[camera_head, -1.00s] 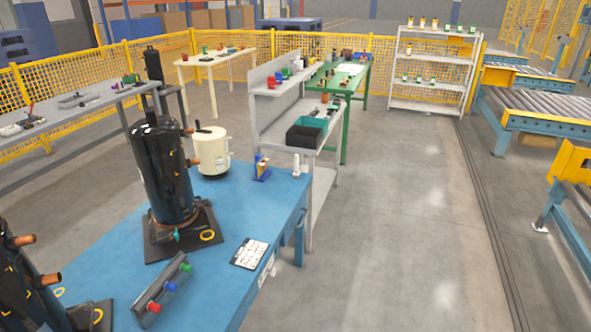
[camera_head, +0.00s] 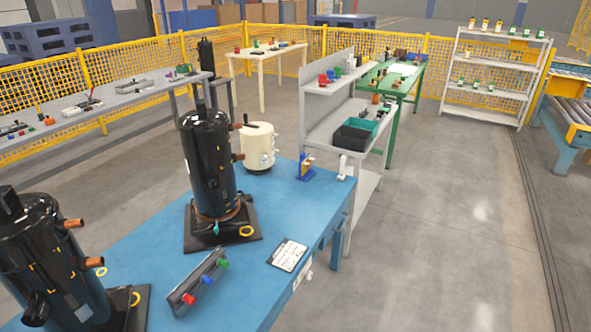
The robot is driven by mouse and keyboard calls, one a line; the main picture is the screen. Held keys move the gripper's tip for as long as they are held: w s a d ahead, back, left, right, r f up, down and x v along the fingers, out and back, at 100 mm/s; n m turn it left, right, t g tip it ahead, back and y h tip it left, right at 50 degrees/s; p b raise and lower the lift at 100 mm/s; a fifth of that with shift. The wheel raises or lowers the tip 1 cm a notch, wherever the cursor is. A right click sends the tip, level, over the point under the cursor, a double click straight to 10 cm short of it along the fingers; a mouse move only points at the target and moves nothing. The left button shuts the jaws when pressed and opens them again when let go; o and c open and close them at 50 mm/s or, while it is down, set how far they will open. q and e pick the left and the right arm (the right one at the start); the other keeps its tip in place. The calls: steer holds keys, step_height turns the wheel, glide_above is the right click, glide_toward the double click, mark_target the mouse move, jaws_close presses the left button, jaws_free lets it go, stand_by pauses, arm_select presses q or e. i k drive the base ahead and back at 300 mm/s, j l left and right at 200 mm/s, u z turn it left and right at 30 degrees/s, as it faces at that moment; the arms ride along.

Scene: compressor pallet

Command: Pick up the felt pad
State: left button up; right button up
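I cannot make out a felt pad for certain in the head view; at this distance the small items are hard to tell apart. The blue table (camera_head: 150,245) in front carries a tall black compressor (camera_head: 208,165) on a dark square base. A second black compressor (camera_head: 50,255) stands at the lower left, partly cut off by the frame. A cream canister (camera_head: 257,147) stands behind the first compressor. Neither of my grippers is in view.
Behind are a grey shelf bench (camera_head: 325,130), green table (camera_head: 405,82), cream table (camera_head: 262,56) and white shelving (camera_head: 490,95). Open floor (camera_head: 440,220) lies right.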

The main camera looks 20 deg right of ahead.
mark_target(341, 176)
steer(key=i+l+u, duration=0.25)
steer(key=l, duration=0.25)
steer(key=i+l+u, duration=0.15)
steer(key=l+u, duration=0.15)
steer(key=l, duration=0.15)
steer(key=i+l+u, duration=0.1)
steer(key=l+u, duration=0.15)
steer(key=l, duration=0.3)
steer(key=i+l+u, duration=0.1)
steer(key=l+u, duration=0.2)
steer(key=l, duration=0.25)
